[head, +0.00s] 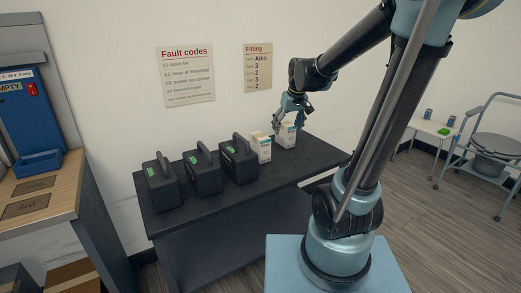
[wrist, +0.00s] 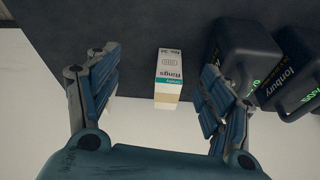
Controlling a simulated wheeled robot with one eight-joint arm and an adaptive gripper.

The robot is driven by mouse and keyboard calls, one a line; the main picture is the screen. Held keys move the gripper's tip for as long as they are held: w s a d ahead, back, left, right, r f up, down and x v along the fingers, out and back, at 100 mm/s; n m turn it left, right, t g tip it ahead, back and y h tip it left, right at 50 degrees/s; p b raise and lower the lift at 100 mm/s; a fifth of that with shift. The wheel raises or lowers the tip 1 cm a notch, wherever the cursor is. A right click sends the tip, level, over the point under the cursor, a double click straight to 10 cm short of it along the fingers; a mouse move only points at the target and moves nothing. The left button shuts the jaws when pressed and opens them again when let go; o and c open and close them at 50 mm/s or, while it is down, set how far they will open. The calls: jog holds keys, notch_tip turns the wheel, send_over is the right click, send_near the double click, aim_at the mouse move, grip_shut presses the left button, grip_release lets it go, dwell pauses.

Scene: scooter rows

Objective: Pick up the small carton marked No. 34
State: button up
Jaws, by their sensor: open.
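Two small white cartons with orange marks stand on the dark table in the head view: a left one (head: 261,148) beside the black cases and a right one (head: 286,135). My gripper (head: 280,125) is above the table by the right carton, partly in front of it. In the wrist view, my open gripper (wrist: 166,95) has a white carton (wrist: 169,70) between and beyond its spread fingers. The fingers look empty.
Several black cases with handles (head: 204,173) fill the left of the dark table (head: 300,172); two cases (wrist: 244,52) show at right in the wrist view. The wall is close behind. The table's right end is clear.

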jog(key=n, duration=0.2)
send_near(261, 136)
jog(key=shift+y, duration=0.4)
jog(key=x, duration=1)
jog(key=shift+w+d+f, duration=0.2)
jog(key=shift+w+f, duration=0.05)
jog(key=shift+f, duration=0.05)
jog(key=shift+x, duration=3.2)
jog(key=shift+c, duration=0.3)
jog(key=shift+d, duration=0.1)
jog(key=c, duration=1.1)
